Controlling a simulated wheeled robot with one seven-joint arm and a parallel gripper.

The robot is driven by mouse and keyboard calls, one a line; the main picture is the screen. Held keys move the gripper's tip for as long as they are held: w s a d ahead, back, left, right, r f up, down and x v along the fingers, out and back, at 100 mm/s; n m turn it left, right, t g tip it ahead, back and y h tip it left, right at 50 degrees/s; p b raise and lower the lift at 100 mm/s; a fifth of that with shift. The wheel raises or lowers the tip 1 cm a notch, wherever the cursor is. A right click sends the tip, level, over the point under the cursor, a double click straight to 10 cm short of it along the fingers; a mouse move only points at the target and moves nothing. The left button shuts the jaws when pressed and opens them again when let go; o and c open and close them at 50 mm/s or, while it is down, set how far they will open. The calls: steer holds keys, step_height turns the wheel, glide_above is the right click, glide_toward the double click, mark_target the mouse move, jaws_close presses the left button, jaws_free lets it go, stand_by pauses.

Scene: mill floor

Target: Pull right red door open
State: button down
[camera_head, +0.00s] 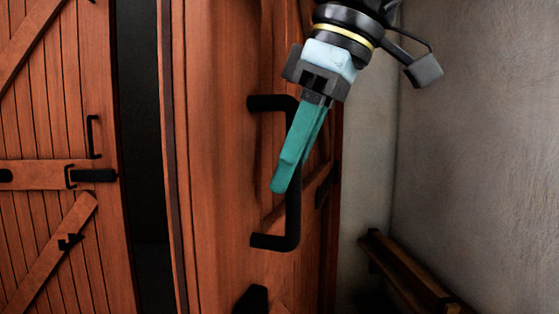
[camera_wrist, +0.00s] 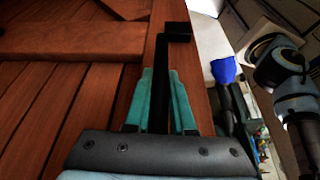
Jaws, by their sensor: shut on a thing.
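The right red door (camera_head: 218,170) is wooden and stands at an angle, its edge toward me, with a dark gap between it and the left door. Its black bar handle (camera_head: 293,222) is bracket-shaped and upright. My gripper (camera_head: 282,186) has green fingers and comes down from above onto the handle's bar. In the wrist view the green fingers (camera_wrist: 160,74) lie on both sides of the black bar (camera_wrist: 161,52), shut on it. The fingers hide the middle of the bar in the head view.
The left red door (camera_head: 40,130), with a black handle and latch, is at the left. A grey wall (camera_head: 480,120) stands close on the right, with a wooden bench (camera_head: 405,270) low along it. The gap (camera_head: 142,160) between the doors is dark.

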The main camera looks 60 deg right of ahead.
steer(key=c, duration=0.8)
jaws_free()
steer(key=shift+o, duration=0.2)
steer(key=a+p+v, duration=0.1)
steer(key=v, duration=0.9)
steer(key=shift+s+d+r, duration=0.2)
steer(key=shift+d+r, duration=0.2)
steer(key=shift+d, duration=0.1)
